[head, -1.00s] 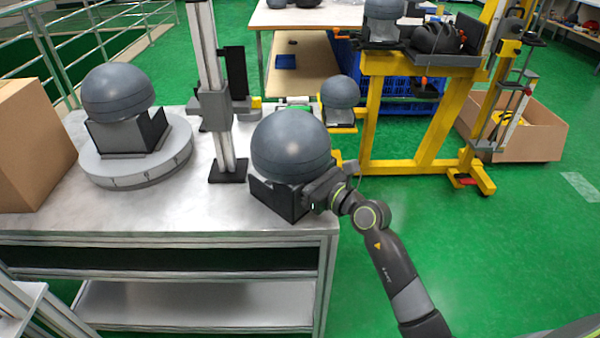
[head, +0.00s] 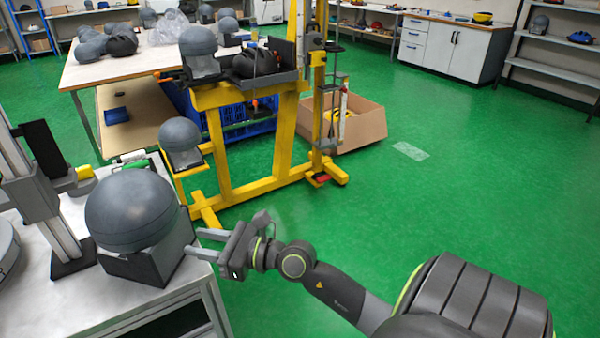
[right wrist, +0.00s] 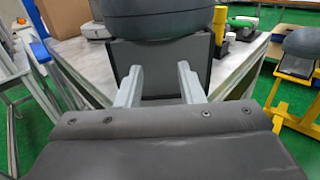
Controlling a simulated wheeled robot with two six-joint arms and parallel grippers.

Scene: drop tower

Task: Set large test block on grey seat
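A large grey rounded block (head: 130,208) rests on a squat grey seat (head: 172,252) with dark side plates, near the right corner of the metal table. In the right wrist view the block (right wrist: 155,22) fills the top, with the seat's dark plate (right wrist: 202,58) under it. I cannot see the contact between them fully. My right gripper (head: 194,242) is just right of the seat, fingers spread and pointing at it. In the right wrist view the open fingers (right wrist: 160,80) have nothing gripped between them. My left gripper is not in view.
A grey post (head: 55,215) stands on the table left of the block. A yellow frame (head: 285,135) with a smaller grey block (head: 180,135) stands behind. A cardboard box (head: 360,125) is on the floor. The green floor (head: 450,200) at right is clear.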

